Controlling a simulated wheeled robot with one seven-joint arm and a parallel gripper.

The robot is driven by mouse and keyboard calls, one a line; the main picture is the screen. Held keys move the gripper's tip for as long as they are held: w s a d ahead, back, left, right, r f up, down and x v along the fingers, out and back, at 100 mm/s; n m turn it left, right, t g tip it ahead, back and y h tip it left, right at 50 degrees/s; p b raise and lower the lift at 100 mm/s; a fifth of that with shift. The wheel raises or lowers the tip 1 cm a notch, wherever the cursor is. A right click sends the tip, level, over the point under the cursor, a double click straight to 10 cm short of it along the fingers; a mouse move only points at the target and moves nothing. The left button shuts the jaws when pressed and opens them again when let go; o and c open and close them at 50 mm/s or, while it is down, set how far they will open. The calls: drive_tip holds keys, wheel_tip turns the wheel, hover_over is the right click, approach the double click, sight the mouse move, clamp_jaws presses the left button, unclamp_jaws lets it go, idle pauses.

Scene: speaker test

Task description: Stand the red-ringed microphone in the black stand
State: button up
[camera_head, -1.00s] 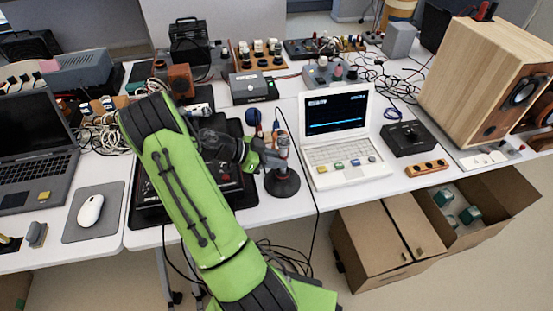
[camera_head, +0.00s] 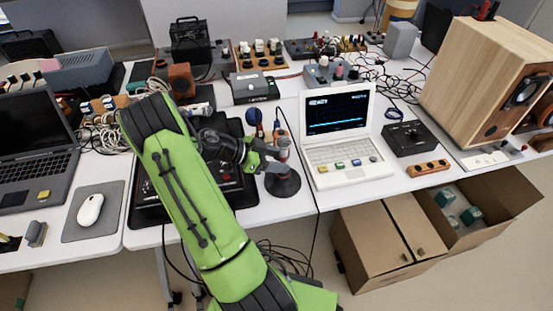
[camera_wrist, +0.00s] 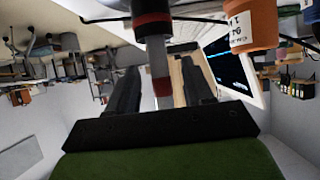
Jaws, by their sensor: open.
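The black stand (camera_head: 283,186) has a round dark base on the table, left of the white laptop. A grey, upright part with a reddish band, apparently the red-ringed microphone (camera_head: 283,150), rises above the base. My gripper (camera_head: 272,160) is beside it, fingers toward it. In the wrist view, the microphone (camera_wrist: 159,60), grey with red bands and a dark part, lies across the space between the open fingers of my gripper (camera_wrist: 160,88). I cannot tell whether they touch it. The join between microphone and stand is unclear.
The white laptop (camera_head: 340,155) stands close to the right. A blue round-headed item (camera_head: 253,117) is just behind my gripper. The black case (camera_head: 240,190) lies under my arm. An orange labelled object (camera_wrist: 252,25) shows near the microphone in the wrist view. Cables hang at the table's front edge.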

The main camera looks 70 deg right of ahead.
drive_tip(key=p+v, duration=0.3)
drive_tip(key=v, duration=1.2)
drive_tip(key=shift+w, duration=0.3)
drive_tip(key=shift+a+r, duration=0.15)
drive_tip(key=shift+a, duration=0.05)
